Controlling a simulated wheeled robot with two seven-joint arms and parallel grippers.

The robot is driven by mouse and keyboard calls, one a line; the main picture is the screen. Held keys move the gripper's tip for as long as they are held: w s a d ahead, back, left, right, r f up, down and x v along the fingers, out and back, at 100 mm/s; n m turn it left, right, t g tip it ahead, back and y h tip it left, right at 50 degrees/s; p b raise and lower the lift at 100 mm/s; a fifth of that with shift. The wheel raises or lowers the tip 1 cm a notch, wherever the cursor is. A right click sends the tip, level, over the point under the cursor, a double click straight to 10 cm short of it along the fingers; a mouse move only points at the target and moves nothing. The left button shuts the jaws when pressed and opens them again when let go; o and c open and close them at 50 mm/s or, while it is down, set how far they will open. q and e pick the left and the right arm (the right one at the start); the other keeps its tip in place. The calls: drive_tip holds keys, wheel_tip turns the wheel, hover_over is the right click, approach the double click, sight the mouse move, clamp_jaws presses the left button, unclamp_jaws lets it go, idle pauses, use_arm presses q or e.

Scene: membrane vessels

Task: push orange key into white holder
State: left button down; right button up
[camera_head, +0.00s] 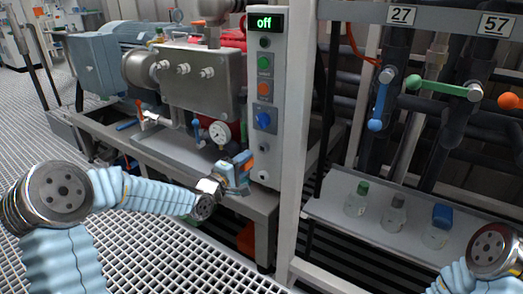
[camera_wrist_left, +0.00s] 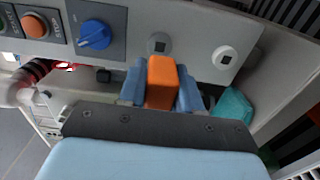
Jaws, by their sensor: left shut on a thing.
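My left gripper (camera_head: 238,172) is shut on an orange key (camera_wrist_left: 162,80), a small block between its blue fingers (camera_wrist_left: 187,92). In the head view a bit of orange shows at the fingertips, beside the lower left edge of the control panel (camera_head: 268,100). In the left wrist view a white holder with a dark square slot (camera_wrist_left: 226,57) is on the panel face, up and right of the key. A grey holder (camera_wrist_left: 158,43) is just above the key. Contact between key and panel cannot be told. My right gripper is out of view.
The panel carries a blue knob (camera_wrist_left: 95,34), an orange stop button (camera_wrist_left: 35,26) and an "off" display (camera_head: 264,22). A pressure gauge (camera_head: 220,132) is left of the panel. Several bottles stand on a shelf (camera_head: 345,215) at right. A teal object (camera_wrist_left: 232,106) lies near the gripper.

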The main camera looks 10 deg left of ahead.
sight(262, 177)
use_arm(q)
wheel_tip(262, 177, down, 12)
drive_tip(key=n+b, duration=0.1)
drive_tip(key=n, duration=1.7)
drive_tip(key=shift+s+a+r+b, duration=0.2)
drive_tip(key=shift+s+r+b, duration=0.1)
drive_tip(key=shift+s, duration=0.15)
drive_tip(key=shift+x, duration=2.95)
drive_tip(key=shift+f, duration=0.1)
drive_tip(key=shift+b, duration=0.8)
drive_tip(key=shift+w+d, duration=0.2)
drive_tip(key=shift+w, duration=0.35)
